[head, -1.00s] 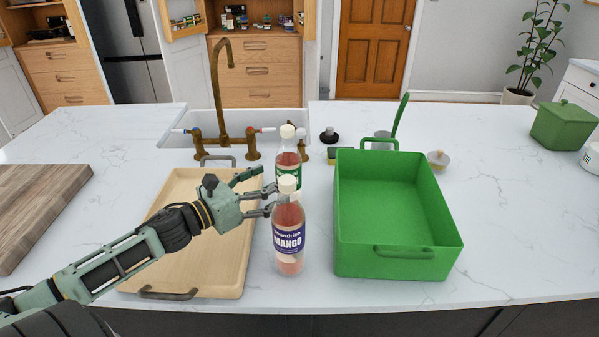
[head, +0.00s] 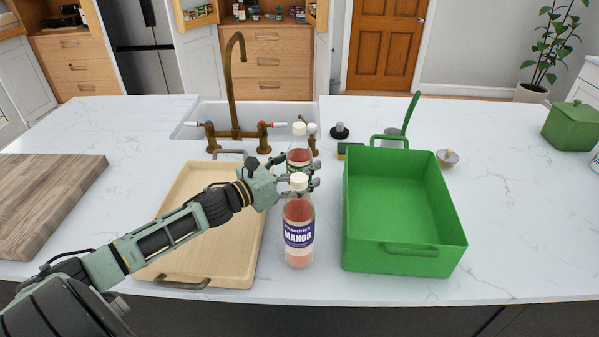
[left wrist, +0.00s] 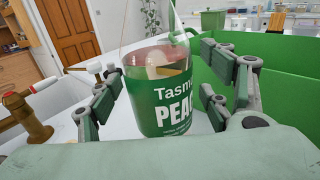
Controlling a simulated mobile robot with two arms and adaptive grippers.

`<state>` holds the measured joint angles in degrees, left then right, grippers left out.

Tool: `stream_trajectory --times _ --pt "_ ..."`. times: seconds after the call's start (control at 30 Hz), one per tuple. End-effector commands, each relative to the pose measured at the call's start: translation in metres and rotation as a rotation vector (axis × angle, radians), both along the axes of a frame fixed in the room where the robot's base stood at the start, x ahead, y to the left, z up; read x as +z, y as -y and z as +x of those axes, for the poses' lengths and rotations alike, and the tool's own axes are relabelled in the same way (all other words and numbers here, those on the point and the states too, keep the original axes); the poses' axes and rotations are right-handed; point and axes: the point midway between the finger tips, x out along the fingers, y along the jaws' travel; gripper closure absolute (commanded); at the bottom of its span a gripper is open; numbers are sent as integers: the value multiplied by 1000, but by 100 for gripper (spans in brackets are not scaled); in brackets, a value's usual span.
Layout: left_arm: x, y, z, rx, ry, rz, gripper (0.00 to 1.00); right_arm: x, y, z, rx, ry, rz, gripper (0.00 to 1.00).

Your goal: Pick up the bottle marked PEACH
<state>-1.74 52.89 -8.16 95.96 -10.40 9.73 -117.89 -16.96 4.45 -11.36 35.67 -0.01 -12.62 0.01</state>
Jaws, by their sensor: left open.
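The PEACH bottle (head: 299,157) stands on the counter behind the MANGO bottle (head: 298,236) in the head view; its lower part is hidden. In the left wrist view the PEACH bottle's green label (left wrist: 160,100) stands between the fingers of my left gripper (left wrist: 165,100), with gaps visible on both sides. My left gripper (head: 300,175) is open and reaches in from the left just behind the MANGO bottle's neck. The MANGO bottle has a purple label and a pale cap and stands upright. My right gripper is not in view.
A beige tray (head: 180,262) lies left of the bottles, under my left arm. A green roasting pan (head: 405,225) stands close on the right. A brass tap (head: 232,95) and sink (head: 195,118) are behind. A wooden board (head: 45,195) is at far left.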

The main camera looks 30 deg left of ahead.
Motion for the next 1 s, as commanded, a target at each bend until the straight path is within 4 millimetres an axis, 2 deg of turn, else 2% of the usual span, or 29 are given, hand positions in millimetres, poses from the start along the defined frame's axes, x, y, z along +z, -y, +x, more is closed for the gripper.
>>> stream_trajectory --times 0.17,0.67,1.0 --pt "0 0 0 0 0 0 28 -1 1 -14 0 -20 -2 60" --pt "0 0 0 0 0 0 70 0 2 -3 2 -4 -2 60" --pt "3 0 0 -1 5 -1 98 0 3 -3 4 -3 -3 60"
